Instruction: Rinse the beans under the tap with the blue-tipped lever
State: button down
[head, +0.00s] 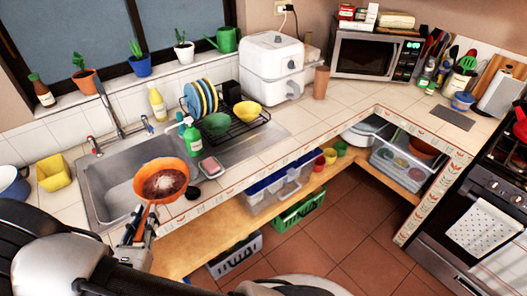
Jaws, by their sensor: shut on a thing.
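The beans (163,184) are a dark brown mass with paler patches inside an orange bowl-shaped vessel (184,164). My gripper (143,226) is shut on the vessel's near side, at what looks like an orange handle. The vessel is held over the front right part of the steel sink (97,185). The tap (113,112) rises behind the sink, up and left of the vessel. Its blue-tipped lever (149,126) is on the right, and a red-tipped lever (95,147) is on the left. I see no water stream.
A green soap bottle (191,138) and a pink sponge (211,166) stand close right of the vessel. A dish rack (235,107) with plates and bowls is behind them. A yellow tub (56,173) is left of the sink. Counter further right is mostly clear.

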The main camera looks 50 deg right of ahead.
aim_at(144, 117)
jog(key=z, duration=1.9)
jog(key=i+j+z, duration=0.15)
jog(key=j+z, duration=0.3)
jog(key=j, duration=0.35)
jog(key=j+z, duration=0.45)
jog(key=j, duration=0.3)
